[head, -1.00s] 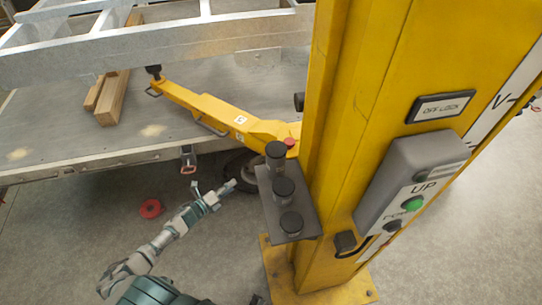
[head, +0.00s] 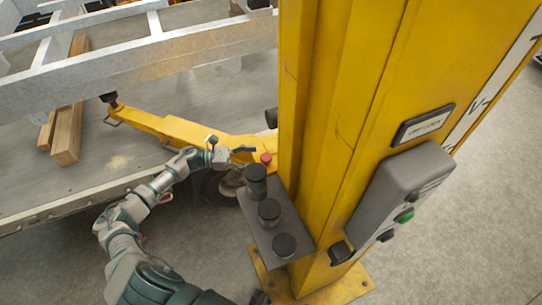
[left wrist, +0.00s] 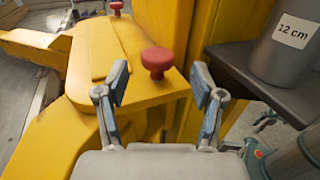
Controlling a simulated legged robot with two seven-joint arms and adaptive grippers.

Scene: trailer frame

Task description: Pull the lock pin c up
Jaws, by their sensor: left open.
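A red knob-shaped pin (head: 266,157) stands on the yellow lift arm (head: 180,128) close to the column. In the left wrist view the red pin (left wrist: 157,62) stands upright just beyond my fingertips, roughly between them. A second red pin (left wrist: 116,6) shows farther back at the top edge. I see no letter that tells which pin is c. My left gripper (head: 238,158) is open and empty, beside the lift arm to the left of the near pin. In the left wrist view its fingers (left wrist: 158,88) are spread apart. My right gripper is not in view.
The yellow column (head: 335,130) stands right of the pin, with a grey control box (head: 385,195). A dark shelf (head: 262,238) with black cylinders sits close below the gripper; one cylinder (left wrist: 288,45) reads "12 cm". A trailer frame (head: 150,60) spans above the arm.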

